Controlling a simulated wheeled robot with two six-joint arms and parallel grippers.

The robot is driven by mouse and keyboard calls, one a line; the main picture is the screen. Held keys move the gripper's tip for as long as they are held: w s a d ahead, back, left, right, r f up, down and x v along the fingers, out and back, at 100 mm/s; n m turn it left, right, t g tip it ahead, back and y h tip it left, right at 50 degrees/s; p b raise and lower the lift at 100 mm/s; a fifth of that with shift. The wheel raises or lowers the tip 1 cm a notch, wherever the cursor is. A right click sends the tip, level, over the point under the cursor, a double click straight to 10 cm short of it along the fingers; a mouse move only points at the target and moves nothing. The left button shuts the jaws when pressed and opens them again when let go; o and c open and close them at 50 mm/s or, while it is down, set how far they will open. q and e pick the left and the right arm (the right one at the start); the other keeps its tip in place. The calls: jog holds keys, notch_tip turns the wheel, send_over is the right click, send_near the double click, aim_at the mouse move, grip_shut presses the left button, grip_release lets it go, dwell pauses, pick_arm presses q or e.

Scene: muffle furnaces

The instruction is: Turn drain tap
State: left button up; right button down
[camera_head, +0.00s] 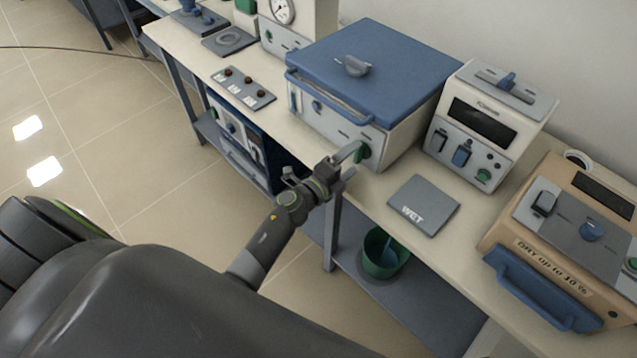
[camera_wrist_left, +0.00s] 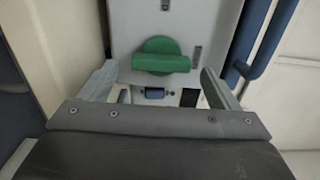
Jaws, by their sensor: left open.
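The green drain tap (camera_head: 362,152) is a round knob with a raised bar handle on the front of a white bath with a blue lid. In the left wrist view the tap (camera_wrist_left: 161,62) sits ahead of my left gripper, between the lines of its two fingers, with its bar lying across the picture. My left gripper (camera_head: 350,160) is open, and its fingers reach toward the tap in the head view. In the wrist view the open fingers (camera_wrist_left: 160,85) show on both sides, and I cannot tell whether they touch the tap. My right gripper is not in view.
The blue lid (camera_head: 375,65) and its front rail are above the tap. A grey "WET" plate (camera_head: 424,205) lies on the bench to the right. A green bucket (camera_head: 384,255) stands on the lower shelf. A tan "DRY" device (camera_head: 570,240) is at the right.

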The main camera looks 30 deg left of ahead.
pick_arm(q)
jog(key=b+v, duration=0.1)
jog(key=v, duration=1.4)
jog(key=shift+s, duration=0.2)
jog(key=shift+a, duration=0.1)
jog(key=s+a+f+n+g+y, duration=0.25)
jog(key=s+f+n, duration=0.2)
jog(key=f, duration=0.55)
jog(key=s+a+f+n+g+y, duration=0.25)
jog(key=f+n, duration=0.25)
jog(key=f, duration=0.4)
jog(key=s+a+f+n+g+y, duration=0.25)
jog(key=s+f+n, duration=0.25)
jog(key=f, duration=0.5)
jog(key=s+f+n+g, duration=0.4)
jog(key=s+f, duration=0.2)
jog(key=s, duration=0.6)
jog(key=s+f+n+g, duration=0.4)
jog(key=s+f, duration=0.3)
jog(key=s, duration=0.5)
jog(key=shift+a, duration=0.1)
dwell(0.8)
